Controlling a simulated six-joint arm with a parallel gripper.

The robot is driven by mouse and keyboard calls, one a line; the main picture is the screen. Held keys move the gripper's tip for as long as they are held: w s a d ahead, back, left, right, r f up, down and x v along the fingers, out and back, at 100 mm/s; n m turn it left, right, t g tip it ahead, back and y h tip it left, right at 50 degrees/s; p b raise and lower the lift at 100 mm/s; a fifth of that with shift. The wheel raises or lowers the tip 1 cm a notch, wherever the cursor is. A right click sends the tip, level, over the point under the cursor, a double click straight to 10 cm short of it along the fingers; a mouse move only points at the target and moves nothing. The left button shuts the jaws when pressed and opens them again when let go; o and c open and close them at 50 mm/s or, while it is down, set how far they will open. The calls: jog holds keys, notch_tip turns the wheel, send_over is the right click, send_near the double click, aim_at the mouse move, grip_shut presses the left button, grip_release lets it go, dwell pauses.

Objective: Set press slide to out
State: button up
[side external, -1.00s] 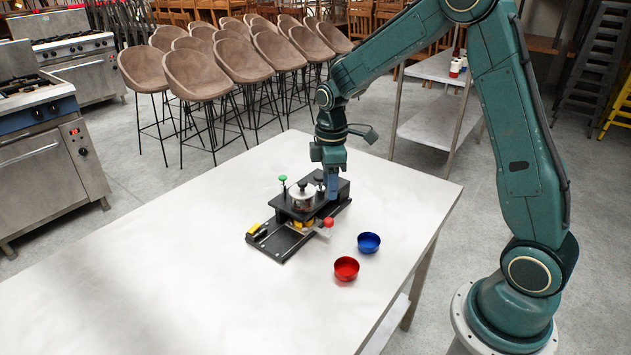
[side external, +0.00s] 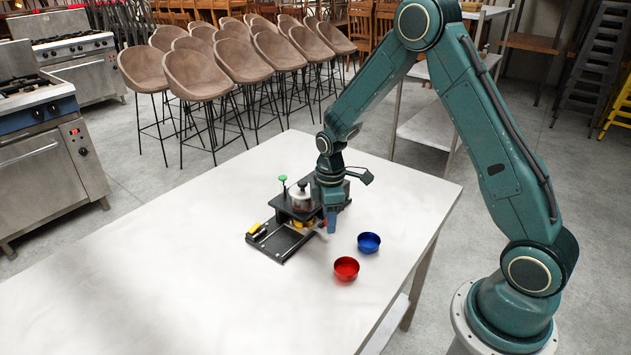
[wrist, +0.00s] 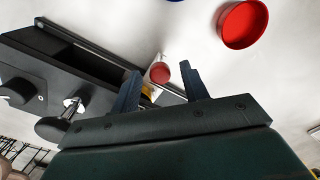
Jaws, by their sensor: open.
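The press (side external: 283,237) is a black device on the white table, with a flat rail base toward the front left and a raised block at the back. A clear container with a dark knob (side external: 301,186) stands on the block. My gripper (side external: 331,226) is low at the right side of the press. In the wrist view my gripper (wrist: 160,88) is open, and a red-ended knob (wrist: 160,72) on a pale arm shows in the gap between its two fingers. The fingers appear apart from the knob. In the side view my gripper hides most of this knob.
A red bowl (side external: 346,268) and a blue bowl (side external: 369,242) stand on the table right of the press. A green knob (side external: 282,178) rises at the press's back left. The table's left and front (side external: 150,270) are clear.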

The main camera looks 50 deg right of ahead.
grip_shut()
jog(key=shift+a, duration=4.55)
grip_release()
jog(key=shift+r, duration=0.1)
notch_tip(320, 180, up, 14)
